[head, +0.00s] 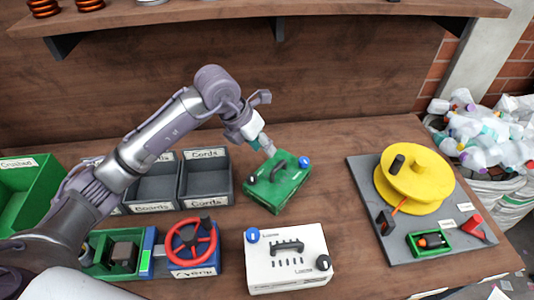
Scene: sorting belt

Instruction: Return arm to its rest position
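My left arm reaches in from the left, and its gripper (262,143) hangs just above and behind the green box (290,193). The fingers are small and partly overlap each other, so I cannot tell whether they are open or shut, or whether they touch the box. The green box has a black handle and a blue knob and stands tilted to the picture on the wooden table (345,262). My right gripper is not in view.
Grey bins (206,201) stand left of the green box. A red wheel (191,243) on a blue base and a white box (284,277) are in front. A grey board (362,183) with a yellow spool (424,182) lies right. A shelf (300,11) runs above.

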